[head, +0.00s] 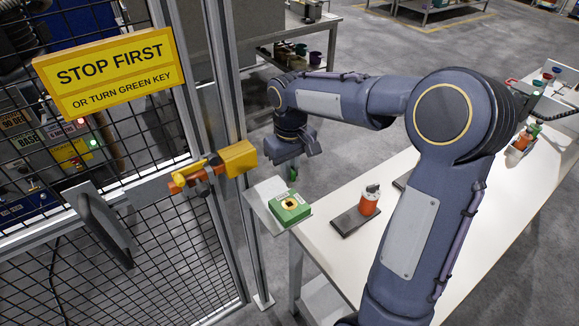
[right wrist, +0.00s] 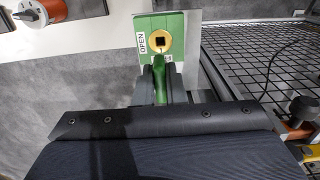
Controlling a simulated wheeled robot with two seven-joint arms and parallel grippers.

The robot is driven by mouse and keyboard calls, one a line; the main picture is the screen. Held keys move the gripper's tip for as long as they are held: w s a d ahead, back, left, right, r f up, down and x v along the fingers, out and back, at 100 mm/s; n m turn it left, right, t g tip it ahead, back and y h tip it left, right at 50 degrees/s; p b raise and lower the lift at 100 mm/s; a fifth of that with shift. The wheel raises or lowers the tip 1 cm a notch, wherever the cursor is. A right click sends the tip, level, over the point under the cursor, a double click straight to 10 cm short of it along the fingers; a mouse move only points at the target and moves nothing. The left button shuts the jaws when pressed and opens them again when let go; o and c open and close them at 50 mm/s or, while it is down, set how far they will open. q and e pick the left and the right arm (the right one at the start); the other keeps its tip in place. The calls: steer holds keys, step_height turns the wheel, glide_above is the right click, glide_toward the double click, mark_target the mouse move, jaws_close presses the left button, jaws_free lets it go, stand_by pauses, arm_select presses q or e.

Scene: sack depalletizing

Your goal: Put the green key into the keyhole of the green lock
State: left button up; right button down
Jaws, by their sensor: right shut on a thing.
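The green lock (head: 299,212) is a green box with a yellow round plate around a dark square keyhole (head: 289,203), on a pale bracket by the fence post. In the right wrist view the lock (right wrist: 178,28) carries the word OPEN left of its keyhole (right wrist: 161,40). My right gripper (head: 292,163) is shut on the green key (head: 292,174) and holds it above the lock in the head view. In the right wrist view the key (right wrist: 160,88) stands between the fingers, just below the keyhole in the picture. Its tip is not clearly visible. My left gripper is not in view.
A white table (head: 330,254) bears an orange-red cylinder (head: 369,201) on a dark plate. A mesh fence door (head: 170,265) with a yellow and orange latch (head: 238,158) stands left of the lock. A yellow sign (head: 110,70) reads STOP FIRST OR TURN GREEN KEY.

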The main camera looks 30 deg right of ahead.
mark_target(290, 185)
steer(key=shift+f+b, duration=2)
steer(key=shift+f, duration=0.9)
steer(key=shift+f+b, duration=1.2)
steer(key=shift+f, duration=0.55)
steer(key=c, duration=1.4)
jaws_free()
